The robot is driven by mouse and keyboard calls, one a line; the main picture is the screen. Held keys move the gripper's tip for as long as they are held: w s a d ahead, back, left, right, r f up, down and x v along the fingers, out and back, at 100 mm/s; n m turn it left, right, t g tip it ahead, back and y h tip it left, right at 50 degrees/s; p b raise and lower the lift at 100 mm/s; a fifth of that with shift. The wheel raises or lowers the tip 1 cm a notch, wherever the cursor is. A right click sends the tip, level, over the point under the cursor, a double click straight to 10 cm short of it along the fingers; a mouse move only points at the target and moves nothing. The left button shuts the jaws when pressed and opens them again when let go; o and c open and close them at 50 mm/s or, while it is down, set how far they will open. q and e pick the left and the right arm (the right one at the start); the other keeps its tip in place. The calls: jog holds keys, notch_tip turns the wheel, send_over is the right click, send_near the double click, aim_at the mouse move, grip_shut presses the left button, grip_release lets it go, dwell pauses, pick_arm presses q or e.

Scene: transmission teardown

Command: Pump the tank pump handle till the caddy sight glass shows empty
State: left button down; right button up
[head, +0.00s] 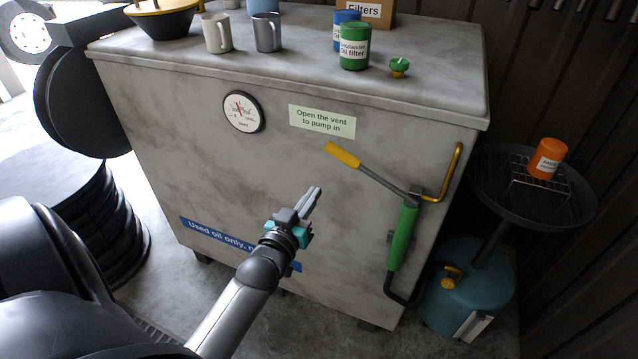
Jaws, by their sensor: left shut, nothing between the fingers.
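The pump handle (343,155) has a yellow grip on a grey lever, pointing up and left from the green pump body (402,238) on the front of the grey tank (225,165). My left gripper (316,191) is shut and empty, below and left of the yellow grip and apart from it. The teal caddy (470,295) stands on the floor right of the tank, under a dark round pan (485,180). A pale strip (474,326) shows low on the caddy; I cannot tell whether it is the sight glass or read a level. My right gripper is not in view.
A gauge (243,112) and a vent label (322,121) are on the tank front. Mugs (217,33), filter cans (355,46) and a green cap (399,66) stand on top. A yellow pipe (447,175) bends beside the pump. An orange filter (547,158) sits over the pan.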

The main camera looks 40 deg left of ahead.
pick_arm(q)
jog(key=shift+v, duration=0.9)
jog(key=shift+w, duration=0.1)
